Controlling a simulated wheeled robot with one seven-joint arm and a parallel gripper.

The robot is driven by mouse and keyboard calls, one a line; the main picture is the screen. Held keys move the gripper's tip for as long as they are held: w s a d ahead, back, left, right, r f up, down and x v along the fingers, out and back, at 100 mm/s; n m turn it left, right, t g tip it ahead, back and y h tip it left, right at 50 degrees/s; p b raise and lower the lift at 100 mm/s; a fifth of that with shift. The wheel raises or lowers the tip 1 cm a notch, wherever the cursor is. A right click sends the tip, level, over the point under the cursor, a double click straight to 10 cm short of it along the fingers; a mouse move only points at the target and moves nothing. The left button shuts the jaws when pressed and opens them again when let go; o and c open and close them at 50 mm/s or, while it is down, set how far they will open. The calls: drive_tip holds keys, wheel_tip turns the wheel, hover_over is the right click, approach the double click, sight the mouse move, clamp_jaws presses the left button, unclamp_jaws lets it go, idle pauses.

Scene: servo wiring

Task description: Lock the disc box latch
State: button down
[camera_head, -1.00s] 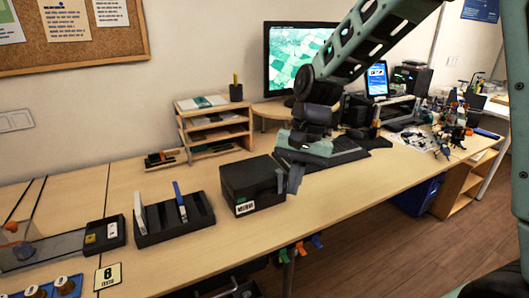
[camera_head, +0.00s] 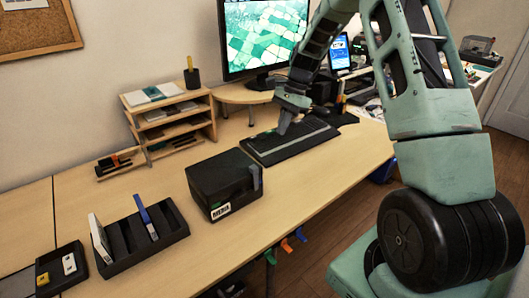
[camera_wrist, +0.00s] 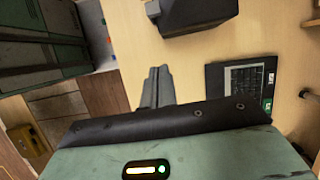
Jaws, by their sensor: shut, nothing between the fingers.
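The disc box (camera_head: 212,172) is a black, closed box with a white label on its front, standing on the wooden desk. Its latch (camera_head: 255,176) is a grey tab upright against the right side; whether it is locked cannot be told. In the wrist view the box (camera_wrist: 197,14) is at the top edge, with a grey part, likely the latch (camera_wrist: 153,8), at its left corner.
A black keyboard (camera_head: 292,142) lies right of the box. A black disc rack (camera_head: 128,240) with a white and a blue case stands left of it. A wooden shelf (camera_head: 165,115) and a monitor (camera_head: 262,35) stand behind. Desk in front of the box is clear.

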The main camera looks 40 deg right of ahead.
sight(254, 167)
drive_tip(key=a+f+p, duration=0.3)
drive_tip(key=a+f, duration=0.4)
drive_tip(key=f, duration=0.2)
drive_tip(key=shift+s+a, duration=0.2)
drive_tip(key=shift+a, duration=0.15)
drive_tip(key=shift+f, duration=0.1)
drive_tip(key=shift+a, duration=0.1)
drive_tip(key=shift+a, duration=1.3)
